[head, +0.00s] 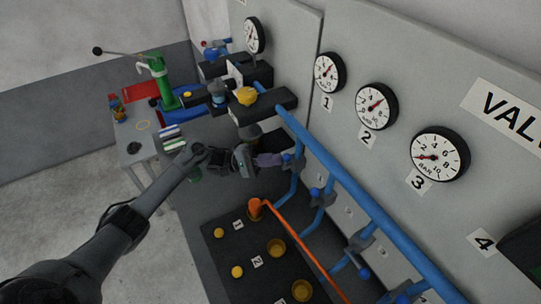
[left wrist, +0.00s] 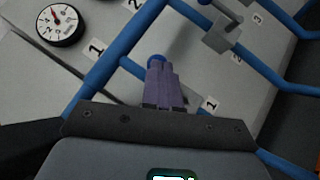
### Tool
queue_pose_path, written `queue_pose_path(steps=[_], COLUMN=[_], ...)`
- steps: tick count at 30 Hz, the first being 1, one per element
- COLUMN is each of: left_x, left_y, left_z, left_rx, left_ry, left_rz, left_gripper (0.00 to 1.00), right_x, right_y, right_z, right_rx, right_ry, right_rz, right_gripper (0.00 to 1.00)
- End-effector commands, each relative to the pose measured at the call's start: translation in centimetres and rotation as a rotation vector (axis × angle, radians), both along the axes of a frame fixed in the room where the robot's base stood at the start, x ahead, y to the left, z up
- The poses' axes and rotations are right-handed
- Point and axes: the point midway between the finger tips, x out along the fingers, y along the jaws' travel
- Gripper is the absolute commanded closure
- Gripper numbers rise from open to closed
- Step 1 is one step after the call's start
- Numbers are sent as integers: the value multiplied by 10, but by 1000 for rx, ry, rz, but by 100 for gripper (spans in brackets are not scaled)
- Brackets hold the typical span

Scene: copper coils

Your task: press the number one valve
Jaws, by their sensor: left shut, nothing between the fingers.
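The number one valve, with a small blue knob (head: 287,157), sits on a blue branch pipe below the gauge labelled 1 (head: 328,72). In the left wrist view the blue knob (left wrist: 155,60) shows just beyond my fingertips, partly hidden by them. My left gripper (head: 276,160) is shut and empty, its purple fingers pointing at the knob. In the left wrist view my left gripper (left wrist: 158,68) looks very close to the knob; I cannot tell whether they touch. My right gripper is not in view.
Further valves with blue knobs (head: 315,192) stand along the blue pipe (head: 350,185). An orange pipe (head: 297,240) runs over a black panel with yellow buttons (head: 237,272). A grey table (head: 140,151) with a green press (head: 163,84) stands at the back left.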

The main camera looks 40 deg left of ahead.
Motion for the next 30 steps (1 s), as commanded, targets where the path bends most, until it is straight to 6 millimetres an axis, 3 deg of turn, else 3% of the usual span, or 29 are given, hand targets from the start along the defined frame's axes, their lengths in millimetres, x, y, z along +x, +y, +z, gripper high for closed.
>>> queue_pose_path(steps=[11,30], left_x=[-6,-16], left_y=[-16,-43], left_z=[11,-1], left_rx=[333,901], left_ry=[-121,-325], left_rz=[-2,-4], left_gripper=[100,100], right_x=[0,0], right_y=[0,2], right_z=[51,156], right_rx=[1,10], right_ry=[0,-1], right_rz=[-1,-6], right_gripper=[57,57])
